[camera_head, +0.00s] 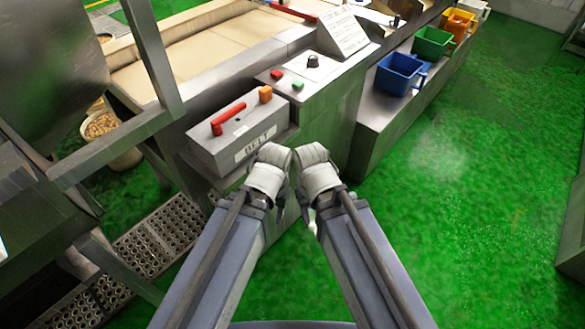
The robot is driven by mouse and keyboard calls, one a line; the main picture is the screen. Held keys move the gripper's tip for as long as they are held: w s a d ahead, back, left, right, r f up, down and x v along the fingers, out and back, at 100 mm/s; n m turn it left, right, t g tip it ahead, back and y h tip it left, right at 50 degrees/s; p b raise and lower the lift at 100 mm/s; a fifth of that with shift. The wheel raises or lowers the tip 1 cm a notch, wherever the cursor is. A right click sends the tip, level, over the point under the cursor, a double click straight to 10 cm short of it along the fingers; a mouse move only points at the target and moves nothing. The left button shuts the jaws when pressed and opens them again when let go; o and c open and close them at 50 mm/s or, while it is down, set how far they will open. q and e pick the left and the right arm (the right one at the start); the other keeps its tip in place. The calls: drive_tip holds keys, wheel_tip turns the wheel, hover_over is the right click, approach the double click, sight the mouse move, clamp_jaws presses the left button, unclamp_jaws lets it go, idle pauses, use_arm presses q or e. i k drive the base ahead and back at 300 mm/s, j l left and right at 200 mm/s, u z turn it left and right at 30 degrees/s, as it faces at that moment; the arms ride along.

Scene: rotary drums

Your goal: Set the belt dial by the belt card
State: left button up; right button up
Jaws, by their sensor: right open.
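A black dial knob (312,61) stands on the sloped grey control panel, behind a red button (277,74) and a green button (298,86). Its pointer setting is too small to read. A pale card (343,33) with printed lines stands tilted behind the knob; its text is not legible. A grey box marked BELT (240,135) carries a red lever bar and an orange block. My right gripper (307,212) is open and hangs low in front of the panel, apart from the knob. My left gripper (282,208) is beside it, its fingers mostly hidden by its wrist.
A conveyor bed (205,57) runs behind the panel. Blue (398,74), green (432,43) and orange (458,24) bins stand on a ledge at right. A steel frame and perforated steps (150,245) are at left. Green floor at right is clear.

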sight(313, 60)
drive_tip(key=i+l, duration=0.55)
drive_tip(key=i, duration=0.15)
drive_tip(key=i+l+z, duration=0.1)
drive_tip(key=i+l, duration=0.5)
drive_tip(key=i, duration=0.15)
